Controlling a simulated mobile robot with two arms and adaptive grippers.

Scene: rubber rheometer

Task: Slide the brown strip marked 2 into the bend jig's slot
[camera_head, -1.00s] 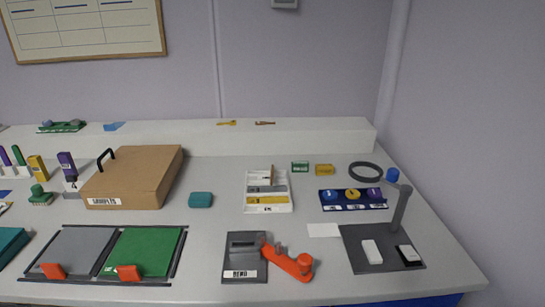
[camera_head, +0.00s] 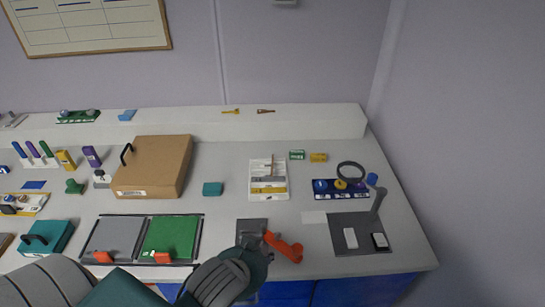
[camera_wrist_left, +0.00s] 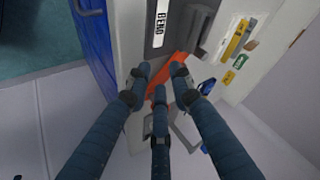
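The bend jig (camera_head: 252,226) is a dark grey plate with an orange lever (camera_head: 285,247), near the bench's front edge; my left arm hides its front part. In the left wrist view its BEND label (camera_wrist_left: 161,24) shows beyond the fingers. My left gripper (camera_head: 258,262) is over the jig's front side; in the left wrist view its three fingers (camera_wrist_left: 157,85) are spread with nothing between them. A white tray (camera_head: 254,192) behind the jig holds grey and yellow strips (camera_head: 268,189). My right gripper is out of view.
A green and grey board pair (camera_head: 168,236) is left of the jig. A dark plate with a stand (camera_head: 360,237) and a blue holder (camera_head: 328,195) are to the right.

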